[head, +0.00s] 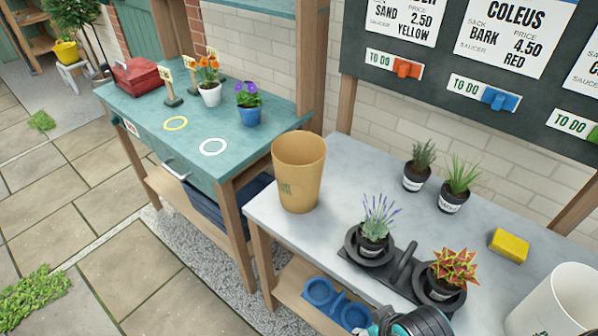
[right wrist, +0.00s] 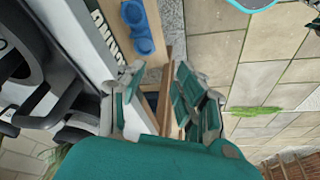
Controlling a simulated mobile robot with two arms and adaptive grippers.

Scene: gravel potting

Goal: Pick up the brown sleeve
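The brown sleeve (head: 298,176), a tall tapered paper cup shape with an open top and a faint printed mark, stands upright on the left end of the grey table in the head view. My right gripper shows in the right wrist view (right wrist: 160,90) with its two teal-padded fingers apart and nothing between them. A teal and black part of my right arm shows at the bottom edge of the head view, by the table's front edge, right of the sleeve and apart from it. My left gripper is in neither view.
A black tray (head: 404,262) with two potted plants sits right of the sleeve on the grey table (head: 345,165). Two small pots, a yellow sponge (head: 509,246) and a white container (head: 557,304) stand farther right. A blue double saucer (head: 336,304) lies on the lower shelf.

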